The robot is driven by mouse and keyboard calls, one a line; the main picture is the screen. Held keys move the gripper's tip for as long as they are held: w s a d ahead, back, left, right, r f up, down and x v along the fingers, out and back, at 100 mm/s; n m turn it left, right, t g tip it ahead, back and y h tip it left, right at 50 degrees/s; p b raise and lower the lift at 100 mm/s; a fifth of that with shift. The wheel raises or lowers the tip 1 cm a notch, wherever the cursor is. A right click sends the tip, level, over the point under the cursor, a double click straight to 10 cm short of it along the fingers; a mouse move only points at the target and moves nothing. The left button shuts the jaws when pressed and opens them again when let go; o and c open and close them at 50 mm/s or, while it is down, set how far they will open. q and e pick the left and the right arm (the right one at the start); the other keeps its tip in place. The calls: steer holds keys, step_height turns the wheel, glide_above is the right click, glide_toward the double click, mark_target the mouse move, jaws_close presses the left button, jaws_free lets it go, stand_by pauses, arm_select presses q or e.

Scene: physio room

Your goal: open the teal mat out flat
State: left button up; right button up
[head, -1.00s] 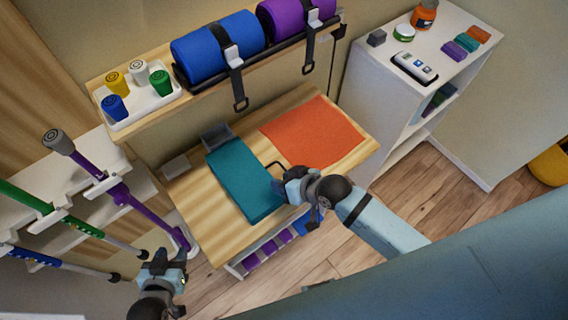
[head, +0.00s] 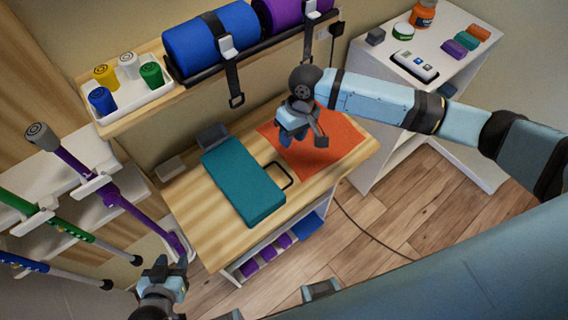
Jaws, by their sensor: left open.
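The teal mat (head: 240,178) lies on the wooden table top (head: 202,226) as a thick, narrow rectangle, apparently folded. A black loop handle (head: 289,178) sticks out from its right side. My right gripper (head: 302,142) hangs above the orange mat, right of and behind the teal mat, apart from it. Its fingers look spread with nothing between them. My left gripper (head: 171,264) is open and empty at the lower left, off the table's front left corner and clear of the teal mat.
A flat orange mat (head: 340,150) covers the table's right part. A shelf above holds strapped blue (head: 205,45) and purple rolls. Crutches (head: 100,185) stand left; a white cabinet (head: 378,90) stands right.

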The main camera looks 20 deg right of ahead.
steer(key=x, duration=1.2)
jaws_close()
